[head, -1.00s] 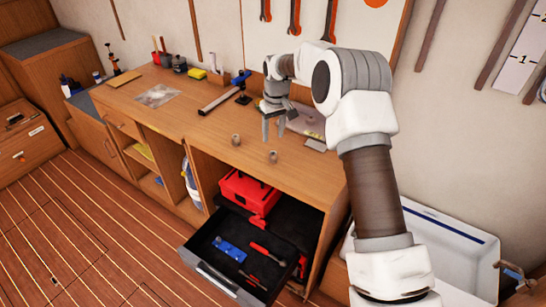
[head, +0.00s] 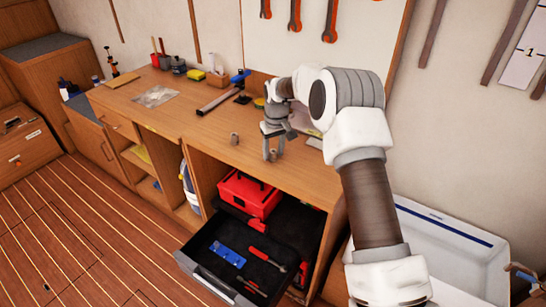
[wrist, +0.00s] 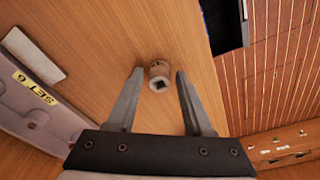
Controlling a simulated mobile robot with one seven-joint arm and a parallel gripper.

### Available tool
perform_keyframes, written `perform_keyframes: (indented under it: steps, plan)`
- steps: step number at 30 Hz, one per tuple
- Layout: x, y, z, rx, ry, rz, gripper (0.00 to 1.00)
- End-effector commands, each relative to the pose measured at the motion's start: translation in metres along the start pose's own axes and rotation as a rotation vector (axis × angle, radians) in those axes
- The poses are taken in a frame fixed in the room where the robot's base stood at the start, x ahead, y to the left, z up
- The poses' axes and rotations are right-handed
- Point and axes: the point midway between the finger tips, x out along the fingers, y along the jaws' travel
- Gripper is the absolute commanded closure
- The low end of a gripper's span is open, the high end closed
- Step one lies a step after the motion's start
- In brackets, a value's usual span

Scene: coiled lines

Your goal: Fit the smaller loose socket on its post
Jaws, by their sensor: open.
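Two small grey-brown sockets stand on the wooden worktop. One socket (head: 234,139) is left of my gripper (head: 272,153), apart from it. The other socket (head: 274,156) is at my fingertips, partly hidden by them. In the wrist view, this socket (wrist: 159,77) sits between the fingertips of my open gripper (wrist: 159,73), with its square hole showing and gaps on both sides. I cannot tell which socket is smaller. A grey tray (wrist: 75,118) labelled "SET 6" lies beside my gripper in the wrist view. I cannot make out a post clearly.
A light grey flat block (wrist: 33,55) lies near the tray. An open drawer (head: 205,270) with tools and a red toolbox (head: 248,194) are below the worktop's front edge. A white basin (head: 440,245) is at right.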

Motion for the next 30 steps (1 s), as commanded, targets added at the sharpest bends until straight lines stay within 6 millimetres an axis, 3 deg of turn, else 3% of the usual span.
perform_keyframes:
  steps: [1, 9, 10, 30]
  plan:
    - [-0.0001, 0.0, 0.0, 0.0, 0.0, 0.0, 0.49]
    - [-0.0001, 0.0001, 0.0001, 0.0, 0.0, 0.0, 0.97]
    - [-0.0001, 0.0001, 0.0001, 0.0, 0.0, 0.0, 1.0]
    - [-0.0084, 0.0, -0.0011, 0.0, 0.0, 0.0, 1.0]
